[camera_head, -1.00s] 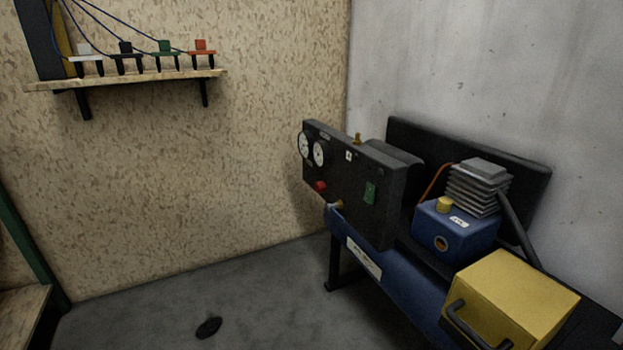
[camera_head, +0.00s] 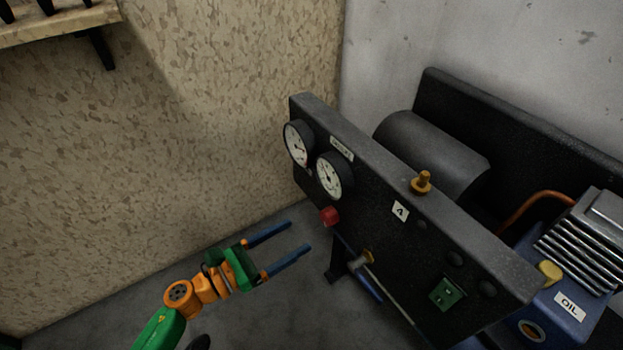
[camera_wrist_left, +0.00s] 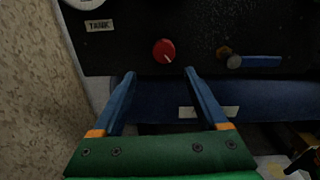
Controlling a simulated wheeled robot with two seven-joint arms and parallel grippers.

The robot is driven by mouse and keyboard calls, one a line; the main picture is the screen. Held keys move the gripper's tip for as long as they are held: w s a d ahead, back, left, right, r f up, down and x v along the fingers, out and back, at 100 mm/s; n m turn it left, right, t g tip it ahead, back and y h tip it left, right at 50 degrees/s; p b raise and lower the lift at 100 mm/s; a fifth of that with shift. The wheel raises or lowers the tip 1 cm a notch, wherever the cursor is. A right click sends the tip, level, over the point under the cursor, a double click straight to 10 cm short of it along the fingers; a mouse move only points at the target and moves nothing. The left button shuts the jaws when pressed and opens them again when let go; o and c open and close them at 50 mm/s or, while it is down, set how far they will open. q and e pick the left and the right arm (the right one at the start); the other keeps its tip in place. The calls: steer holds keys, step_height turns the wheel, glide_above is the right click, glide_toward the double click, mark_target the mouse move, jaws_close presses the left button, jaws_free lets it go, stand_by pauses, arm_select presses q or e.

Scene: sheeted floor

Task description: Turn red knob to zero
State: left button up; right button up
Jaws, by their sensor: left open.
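The red knob (camera_head: 329,216) sits on the front of the black panel (camera_head: 375,235), below two white gauges. In the left wrist view the red knob (camera_wrist_left: 164,51) shows a pale pointer line slanting toward its lower right. My left gripper (camera_head: 290,238), green and orange with blue fingers, is open and empty. It is short of the panel, to the left of and slightly below the knob in the head view. In the left wrist view the knob lies beyond the left gripper's fingertips (camera_wrist_left: 160,75), between them.
Two gauges (camera_head: 329,177) are above the knob. A brass valve with a blue lever (camera_head: 369,289) is to the knob's lower right. A green switch (camera_head: 446,293), a brass fitting (camera_head: 422,182) and a blue compressor (camera_head: 545,320) are farther right. A chipboard wall (camera_head: 190,140) stands left.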

mark_target(324, 220)
arm_select(q)
steer(key=shift+m, duration=0.7)
steer(key=x, duration=0.5)
steer(key=r+x, duration=0.1)
steer(key=x, duration=0.1)
steer(key=shift+s+d, duration=0.15)
steer(key=shift+d, duration=0.2)
jaws_close()
